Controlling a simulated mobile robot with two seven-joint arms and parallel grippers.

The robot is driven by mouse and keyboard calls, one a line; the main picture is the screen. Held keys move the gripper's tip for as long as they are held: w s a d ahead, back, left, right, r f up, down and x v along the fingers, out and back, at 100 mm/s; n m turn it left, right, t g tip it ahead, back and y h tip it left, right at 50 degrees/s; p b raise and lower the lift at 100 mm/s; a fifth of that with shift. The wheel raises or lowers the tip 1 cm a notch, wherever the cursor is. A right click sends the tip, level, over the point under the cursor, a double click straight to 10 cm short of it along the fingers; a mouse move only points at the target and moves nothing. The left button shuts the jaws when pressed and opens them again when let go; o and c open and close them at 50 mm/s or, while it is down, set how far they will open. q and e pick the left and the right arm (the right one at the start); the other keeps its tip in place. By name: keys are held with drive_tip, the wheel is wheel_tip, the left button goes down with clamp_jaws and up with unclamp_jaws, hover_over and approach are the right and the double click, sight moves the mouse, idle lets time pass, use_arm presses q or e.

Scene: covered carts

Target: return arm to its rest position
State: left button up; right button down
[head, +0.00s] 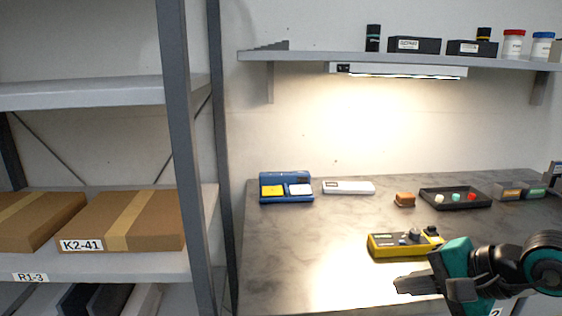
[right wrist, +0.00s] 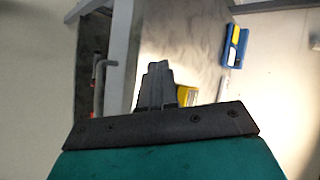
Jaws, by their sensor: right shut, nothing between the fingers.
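My right gripper (head: 420,286) shows at the lower right of the head view, over the front part of the grey marbled worktop (head: 290,256). Its dark fingers point left and are shut with nothing between them. In the right wrist view the closed fingers (right wrist: 156,87) stand up from the dark mounting plate. The yellow device (head: 403,244) lies on the worktop just behind the gripper, apart from it as far as I can tell. My left gripper is in neither view.
A shelf (head: 400,60) hangs above. At left, a rack post (head: 183,150) and cardboard boxes (head: 120,222) bound the space. The worktop's left front is clear.

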drive_tip(key=s+a+r+m+t+y+p, duration=0.1)
drive_tip(key=s+a+m+t+y+p, duration=0.15)
drive_tip(key=a+m+y, duration=1.05)
drive_tip(key=s+d+f+m+t+h, duration=0.1)
drive_tip(key=d+f+m+t+h, duration=0.35)
drive_tip(key=m, duration=1.15)
drive_tip(key=d+f+m+t+h, duration=0.2)
drive_tip(key=d+f+m+h, duration=0.4)
drive_tip(key=m+h, duration=0.7)
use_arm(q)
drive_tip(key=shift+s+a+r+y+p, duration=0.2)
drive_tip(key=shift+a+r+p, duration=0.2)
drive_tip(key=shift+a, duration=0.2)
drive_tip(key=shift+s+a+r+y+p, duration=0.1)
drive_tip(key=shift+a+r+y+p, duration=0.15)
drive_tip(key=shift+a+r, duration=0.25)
use_arm(e)
drive_tip(key=s+f+m+g, duration=0.5)
drive_tip(key=s+f+m, duration=0.5)
drive_tip(key=f+m, duration=0.4)
drive_tip(key=m, duration=0.2)
drive_tip(key=shift+s+a+f+m+h, duration=0.2)
drive_tip(key=shift+s+a+m+h, duration=0.05)
drive_tip(key=shift+m+h, duration=0.15)
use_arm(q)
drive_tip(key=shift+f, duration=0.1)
